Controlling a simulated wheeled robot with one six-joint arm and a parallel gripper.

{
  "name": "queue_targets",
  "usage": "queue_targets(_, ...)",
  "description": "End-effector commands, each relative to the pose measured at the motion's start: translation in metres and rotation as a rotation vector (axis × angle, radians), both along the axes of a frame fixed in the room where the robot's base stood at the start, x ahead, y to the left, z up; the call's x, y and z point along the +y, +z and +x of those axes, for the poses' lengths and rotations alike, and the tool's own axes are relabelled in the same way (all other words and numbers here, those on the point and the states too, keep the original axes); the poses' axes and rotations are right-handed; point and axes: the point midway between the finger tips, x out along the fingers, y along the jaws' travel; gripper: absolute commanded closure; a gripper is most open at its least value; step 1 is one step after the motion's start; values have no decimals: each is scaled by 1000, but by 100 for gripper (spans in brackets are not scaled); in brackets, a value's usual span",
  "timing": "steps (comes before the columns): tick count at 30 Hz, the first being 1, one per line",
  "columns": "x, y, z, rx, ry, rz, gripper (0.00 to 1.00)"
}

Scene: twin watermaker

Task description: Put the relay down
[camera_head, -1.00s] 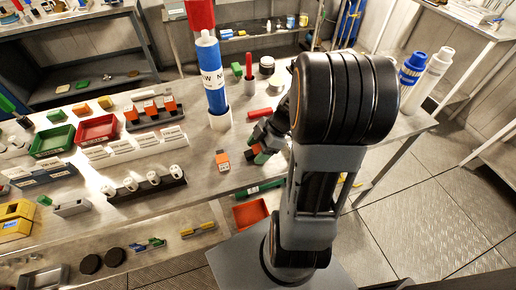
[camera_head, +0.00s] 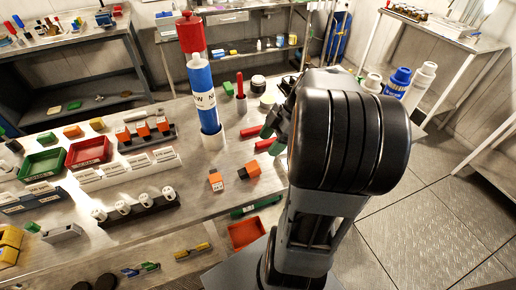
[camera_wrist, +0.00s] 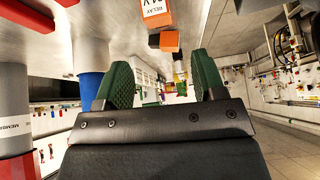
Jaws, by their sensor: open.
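Two orange-and-black relays stand apart on the bench in the head view: a left one (camera_head: 216,181) with a white label, and a right one (camera_head: 249,171) nearer my arm. In the wrist view, an orange block (camera_wrist: 157,12) with a "RELAY 24V" label is beyond the fingertips, with a smaller orange-and-black block (camera_wrist: 165,41) beside it. My gripper (camera_wrist: 163,78) is open, its green fingers apart with nothing between them. In the head view my gripper (camera_head: 272,124) is behind the right relay, clear of it and partly hidden by my arm.
Red cylinders (camera_head: 265,144) lie near my gripper. Label stands, a green tray (camera_head: 40,165) and a red tray (camera_head: 88,151) fill the left bench.

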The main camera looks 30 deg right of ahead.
Motion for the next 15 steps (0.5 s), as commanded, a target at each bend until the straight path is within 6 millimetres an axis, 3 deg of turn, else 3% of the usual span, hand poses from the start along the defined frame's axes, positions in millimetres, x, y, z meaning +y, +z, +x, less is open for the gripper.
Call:
queue_targets(5,35,0,-3,165,-195,-117,37)
queue_targets(9,67,-3,-9,270,-464,-241,37)
queue_targets(15,101,-6,-18,287,-856,-323,37)
